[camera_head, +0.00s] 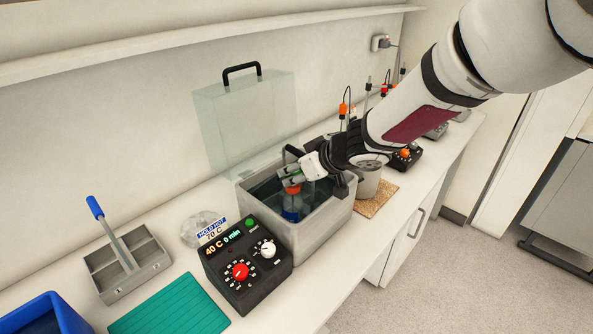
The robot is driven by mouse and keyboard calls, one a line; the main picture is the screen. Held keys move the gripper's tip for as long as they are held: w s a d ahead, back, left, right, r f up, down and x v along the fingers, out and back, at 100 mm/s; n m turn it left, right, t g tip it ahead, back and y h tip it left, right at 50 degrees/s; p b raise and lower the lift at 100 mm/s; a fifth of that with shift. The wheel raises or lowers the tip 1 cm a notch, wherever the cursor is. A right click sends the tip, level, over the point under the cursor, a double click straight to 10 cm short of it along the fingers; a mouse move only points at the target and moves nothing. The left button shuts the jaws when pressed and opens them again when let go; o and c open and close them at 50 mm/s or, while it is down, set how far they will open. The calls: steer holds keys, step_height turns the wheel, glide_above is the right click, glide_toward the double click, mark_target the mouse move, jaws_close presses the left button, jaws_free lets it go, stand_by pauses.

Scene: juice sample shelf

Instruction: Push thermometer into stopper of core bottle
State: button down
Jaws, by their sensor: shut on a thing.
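A bottle with blue contents (291,211) stands in the grey water bath (318,222). An orange-red stopper (293,189) shows at its top. My gripper (290,177) reaches in from the right, just above the stopper. Its fingers are shut on what seems to be the thermometer. The thermometer itself is hidden by the fingers, so I cannot tell how deep it sits. The bottle's lower part is in the bath and hard to make out.
A clear lid with a black handle (242,110) stands behind the bath. In front are a black control box (247,268), a grey divided caddy (127,264), a teal mat (171,309) and a blue bin (45,318). A beaker (368,180) stands right of the bath.

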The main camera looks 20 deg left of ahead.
steer(key=shift+f, duration=0.5)
stand_by(0.7)
steer(key=c, duration=1)
jaws_free()
steer(key=shift+r, duration=0.1)
